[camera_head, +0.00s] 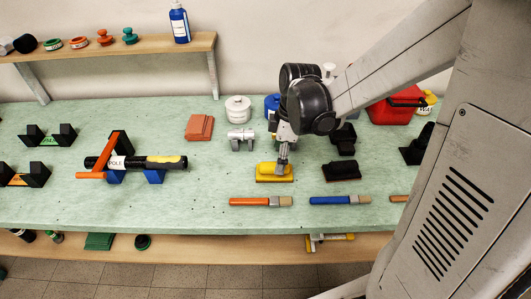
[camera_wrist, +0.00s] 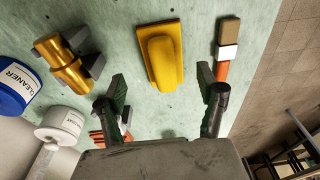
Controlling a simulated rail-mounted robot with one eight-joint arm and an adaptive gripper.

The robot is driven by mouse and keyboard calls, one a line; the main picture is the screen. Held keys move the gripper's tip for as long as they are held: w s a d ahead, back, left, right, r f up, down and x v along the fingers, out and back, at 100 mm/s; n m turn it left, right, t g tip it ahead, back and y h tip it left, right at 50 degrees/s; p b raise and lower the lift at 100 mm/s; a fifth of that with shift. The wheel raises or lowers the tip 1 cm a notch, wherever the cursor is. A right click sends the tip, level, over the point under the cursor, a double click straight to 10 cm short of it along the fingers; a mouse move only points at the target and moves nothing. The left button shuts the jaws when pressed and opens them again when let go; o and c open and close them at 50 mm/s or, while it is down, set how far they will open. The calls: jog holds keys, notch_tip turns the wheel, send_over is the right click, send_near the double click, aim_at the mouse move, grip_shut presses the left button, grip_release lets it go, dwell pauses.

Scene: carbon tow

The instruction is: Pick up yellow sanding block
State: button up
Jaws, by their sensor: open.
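Nothing is held. The exact height above the block is hard to tell.
An orange-handled brush (camera_head: 262,201) lies in front of the block, and a blue-handled brush (camera_head: 340,200) to its right. A black block (camera_head: 341,171) lies to the right. A metal cylinder on a stand (camera_head: 241,138) and a white tin (camera_head: 238,109) stand behind.

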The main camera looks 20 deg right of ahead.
jog(key=shift+a+f, duration=0.2)
jog(key=shift+f, duration=0.7)
jog(key=shift+a+f, duration=0.25)
jog(key=shift+f, duration=0.65)
jog(key=shift+a+f, duration=0.2)
jog(key=shift+f, duration=0.7)
jog(key=c, duration=1.2)
jog(key=shift+r, duration=0.1)
